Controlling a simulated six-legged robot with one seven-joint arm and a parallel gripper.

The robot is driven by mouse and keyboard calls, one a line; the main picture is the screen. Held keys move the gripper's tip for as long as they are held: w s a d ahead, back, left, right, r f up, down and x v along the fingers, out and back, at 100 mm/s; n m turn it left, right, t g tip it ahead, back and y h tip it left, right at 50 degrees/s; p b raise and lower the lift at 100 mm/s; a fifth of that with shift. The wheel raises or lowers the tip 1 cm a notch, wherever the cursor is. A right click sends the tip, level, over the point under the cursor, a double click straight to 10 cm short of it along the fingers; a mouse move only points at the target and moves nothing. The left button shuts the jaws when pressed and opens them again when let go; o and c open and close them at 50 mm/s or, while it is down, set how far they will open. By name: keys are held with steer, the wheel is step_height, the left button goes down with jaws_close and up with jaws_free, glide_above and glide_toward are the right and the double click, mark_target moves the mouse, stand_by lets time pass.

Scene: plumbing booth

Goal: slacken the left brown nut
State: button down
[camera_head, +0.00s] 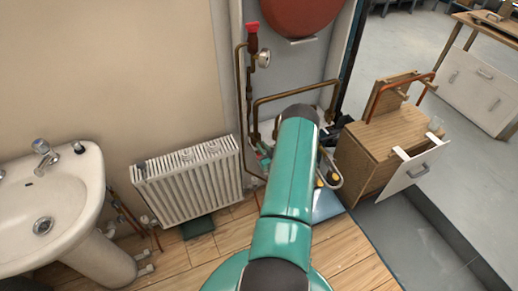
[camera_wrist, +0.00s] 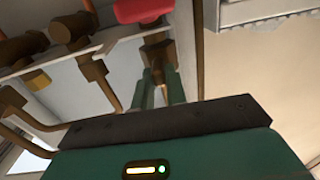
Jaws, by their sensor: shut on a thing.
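In the wrist view my gripper (camera_wrist: 161,75) reaches up with its two green fingers. They are shut on a brown nut (camera_wrist: 157,51), which sits on a pipe fitting just below a red part (camera_wrist: 140,9). Another brown fitting (camera_wrist: 92,68) with a pipe is to the left, apart from the fingers. I cannot tell from this angle whether the nut has turned. In the head view my teal arm covers the gripper and the nut.
In the head view a white radiator (camera_head: 188,181) and a washbasin (camera_head: 50,205) stand left of my arm. Copper pipes (camera_head: 290,96) run along the wall behind it. A wooden cabinet (camera_head: 375,150) stands right.

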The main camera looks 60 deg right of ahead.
steer(key=shift+s+d+n+t+y, duration=0.1)
steer(key=shift+d+n+t+y, duration=0.35)
steer(key=shift+n+y, duration=0.85)
steer(key=shift+s+d+n+t+y, duration=0.15)
steer(key=shift+d+n+y, duration=0.55)
steer(key=shift+y, duration=1.15)
steer(key=shift+s+d+n+t+y, duration=0.1)
steer(key=shift+d+n+t+y, duration=0.3)
steer(key=shift+n+y, duration=0.95)
steer(key=shift+w+d+m, duration=0.1)
steer(key=shift+m, duration=0.15)
steer(key=shift+r, duration=0.1)
steer(key=c, duration=1.4)
jaws_free()
steer(key=shift+c, duration=0.2)
steer(key=s+d, duration=0.1)
steer(key=s, duration=1.2)
steer(key=shift+s, duration=0.4)
steer(key=shift+d, duration=0.1)
